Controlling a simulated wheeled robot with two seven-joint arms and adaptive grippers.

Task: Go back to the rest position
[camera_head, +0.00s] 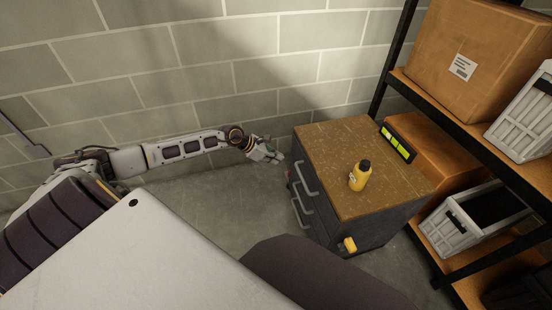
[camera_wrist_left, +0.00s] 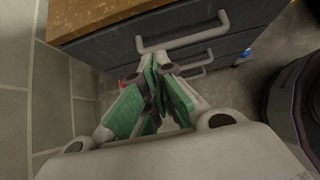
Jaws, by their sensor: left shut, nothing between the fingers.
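My left arm (camera_head: 185,148) stretches out from the left in the head view, in front of the block wall. My left gripper (camera_head: 277,156) is at its end, beside the upper left edge of the drawer cabinet (camera_head: 345,212). In the left wrist view, the gripper (camera_wrist_left: 158,65) has its green-padded fingers together with nothing between them. Its tips are just in front of the cabinet's drawer handles (camera_wrist_left: 183,37); I cannot tell whether they touch. My right gripper is not in view.
A yellow bottle with a black cap (camera_head: 360,176) stands on the wooden cabinet top (camera_head: 335,145). Shelving on the right holds cardboard boxes (camera_head: 475,55) and white crates (camera_head: 462,228). Bare floor (camera_head: 215,205) lies left of the cabinet.

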